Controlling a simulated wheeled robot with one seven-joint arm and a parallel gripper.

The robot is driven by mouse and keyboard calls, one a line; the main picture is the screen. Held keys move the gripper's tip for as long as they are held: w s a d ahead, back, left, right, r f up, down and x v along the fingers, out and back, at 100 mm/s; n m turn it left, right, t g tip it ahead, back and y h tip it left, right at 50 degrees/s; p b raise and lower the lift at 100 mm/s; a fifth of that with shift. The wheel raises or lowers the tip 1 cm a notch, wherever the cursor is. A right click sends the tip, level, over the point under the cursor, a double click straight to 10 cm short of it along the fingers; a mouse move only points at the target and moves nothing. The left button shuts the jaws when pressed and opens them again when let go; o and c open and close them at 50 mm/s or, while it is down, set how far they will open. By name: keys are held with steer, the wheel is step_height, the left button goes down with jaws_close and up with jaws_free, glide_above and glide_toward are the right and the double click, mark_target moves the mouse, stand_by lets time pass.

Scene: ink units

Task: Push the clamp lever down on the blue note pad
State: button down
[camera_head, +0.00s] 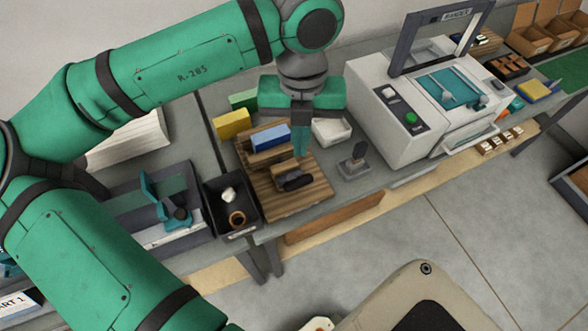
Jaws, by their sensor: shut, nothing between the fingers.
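A blue block that looks like the note pad (270,138) lies on a wooden fixture (307,200) on the bench, against a wooden strip. A dark, rounded piece, perhaps the clamp lever (297,183), sits on the front part of the fixture; I cannot tell whether it is raised or down. My gripper (300,154) points down over the fixture, right of the blue pad. Its green fingers are shut with nothing between them. The tips are just above and behind the dark piece; I cannot tell whether they touch it.
A black bin (213,212) with small parts stands left of the fixture. Yellow (232,123) and green blocks stand behind. A white binding machine (395,115) stands further right.

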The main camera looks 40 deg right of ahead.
steer(key=w+m, duration=0.3)
steer(key=m, duration=1.2)
steer(key=w+d+r+m, duration=0.1)
steer(key=w+m, duration=0.2)
steer(key=m, duration=1.2)
steer(key=shift+d+m+g, duration=0.15)
steer(key=shift+m+g, duration=0.15)
steer(key=shift+g, duration=0.1)
